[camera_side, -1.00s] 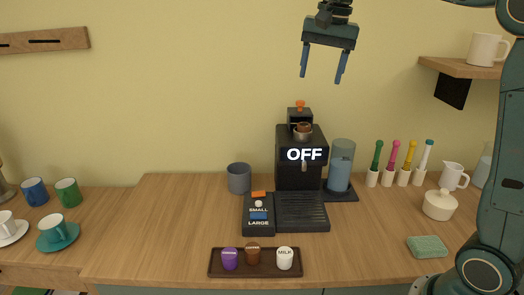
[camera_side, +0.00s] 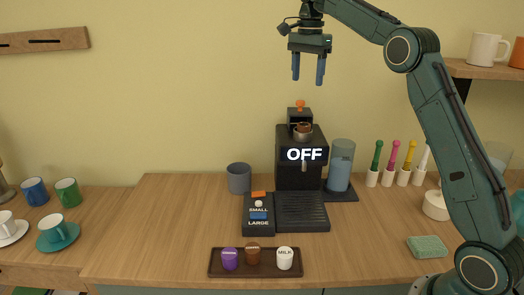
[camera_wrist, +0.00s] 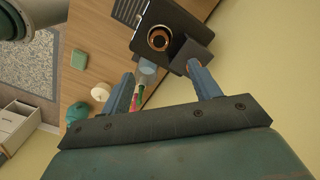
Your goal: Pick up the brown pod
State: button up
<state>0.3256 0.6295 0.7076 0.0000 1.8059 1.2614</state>
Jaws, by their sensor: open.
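The brown pod (camera_side: 253,255) stands upright in a dark tray (camera_side: 213,265) at the front of the counter. A purple pod (camera_side: 229,259) is on its left and a white pod marked MILK (camera_side: 285,258) is on its right. My gripper (camera_side: 308,82) is open and empty, fingers pointing down, high above the coffee machine (camera_side: 290,150) and far from the tray. In the wrist view my gripper (camera_wrist: 168,82) is above the machine (camera_wrist: 170,20), whose round opening shows between the fingers. The pods are not in the wrist view.
The machine's button panel (camera_side: 258,225) and drip tray (camera_side: 310,215) lie behind the pod tray. A grey cup (camera_side: 239,179) stands left of the machine. Several colored-handled tools (camera_side: 377,157) and a sponge (camera_side: 427,247) are at right. Counter left of the pods is clear.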

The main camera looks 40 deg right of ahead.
jog(key=shift+f, duration=0.1)
send_over(304, 124)
jog(key=shift+a+f, duration=0.1)
jog(key=shift+f, duration=4.1)
jog(key=shift+s+f, duration=0.1)
jog(key=shift+f, duration=2.45)
jog(key=c, duration=1.1)
